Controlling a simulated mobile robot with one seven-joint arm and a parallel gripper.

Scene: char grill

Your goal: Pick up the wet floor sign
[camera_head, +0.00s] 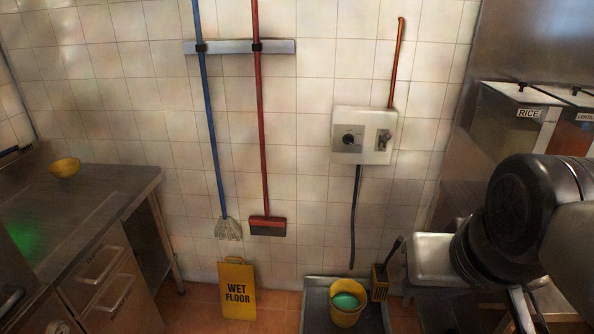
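The yellow wet floor sign (237,289) stands on the tiled floor against the white tiled wall, low in the middle-left of the head view. It is nearly upright and its black lettering faces me. Its face is unobstructed. My gripper cannot be made out in this view, so I cannot tell whether it is open or shut.
A steel counter with drawers (85,230) stands left of the sign. A mop (228,228) and red squeegee (267,226) hang above it. A yellow bucket (346,316) stands in a grey tray (317,300) to the right. Dark rounded shapes block the right side.

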